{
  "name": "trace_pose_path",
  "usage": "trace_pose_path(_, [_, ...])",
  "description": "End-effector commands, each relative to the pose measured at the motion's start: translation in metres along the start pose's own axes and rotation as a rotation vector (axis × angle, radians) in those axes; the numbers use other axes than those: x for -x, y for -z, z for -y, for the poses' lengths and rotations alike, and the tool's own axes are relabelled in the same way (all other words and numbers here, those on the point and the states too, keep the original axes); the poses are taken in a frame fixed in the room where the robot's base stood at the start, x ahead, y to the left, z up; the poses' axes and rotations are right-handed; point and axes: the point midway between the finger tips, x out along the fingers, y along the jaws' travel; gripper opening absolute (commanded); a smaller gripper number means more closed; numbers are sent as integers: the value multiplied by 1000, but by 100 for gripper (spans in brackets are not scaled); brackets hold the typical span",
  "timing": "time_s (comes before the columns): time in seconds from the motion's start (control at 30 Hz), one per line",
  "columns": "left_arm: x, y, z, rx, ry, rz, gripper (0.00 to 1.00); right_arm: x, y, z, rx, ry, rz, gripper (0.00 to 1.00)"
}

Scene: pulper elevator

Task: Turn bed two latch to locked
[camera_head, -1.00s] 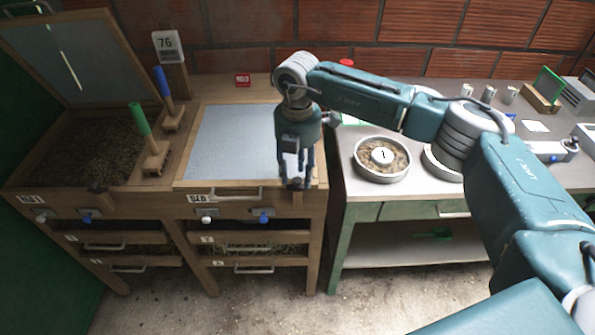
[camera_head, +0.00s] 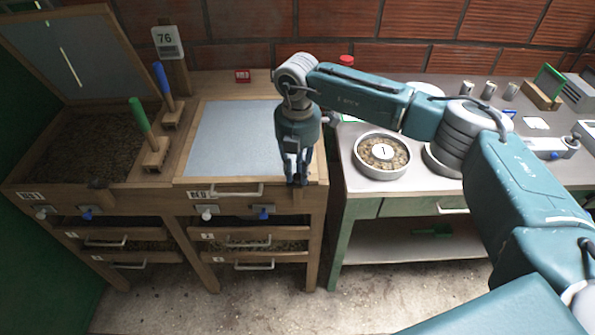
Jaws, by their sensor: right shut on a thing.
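Bed two is the wooden bed with its grey lid (camera_head: 232,138) lying closed. Its label (camera_head: 198,194) and a metal handle (camera_head: 237,192) are on the front edge. My right gripper (camera_head: 297,182) points down at the front right corner of bed two. Its fingers are shut on a small part there, which I take for the bed two latch. The fingers hide most of it, so I cannot tell its angle. My left gripper is not in view.
Bed one (camera_head: 75,147) stands open at left, its lid (camera_head: 75,50) raised. Green- and blue-handled tools (camera_head: 140,115) stand between the beds. Drawers with handles (camera_head: 247,243) are below. A bench (camera_head: 345,185) at right holds a round pan (camera_head: 362,172) of beans.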

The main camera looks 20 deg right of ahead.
Motion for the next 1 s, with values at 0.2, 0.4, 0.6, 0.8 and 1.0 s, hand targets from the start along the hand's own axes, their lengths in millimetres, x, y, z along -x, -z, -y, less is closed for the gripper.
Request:
trace_pose_path(0.2, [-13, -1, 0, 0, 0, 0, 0, -1, 0, -1, 122, -4, 1, 0])
trace_pose_path(0.4, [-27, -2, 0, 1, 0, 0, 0, -2, -1, -1, 296, -4, 2, 0])
trace_pose_path(0.6, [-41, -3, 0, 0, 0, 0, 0, -2, -1, -1, 486, -3, 2, 0])
trace_pose_path(0.8, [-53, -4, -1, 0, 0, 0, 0, -1, -1, -1, 676, -4, 4, 0])
trace_pose_path(1.0, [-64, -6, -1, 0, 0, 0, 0, -1, -1, -1, 866, -4, 3, 0])
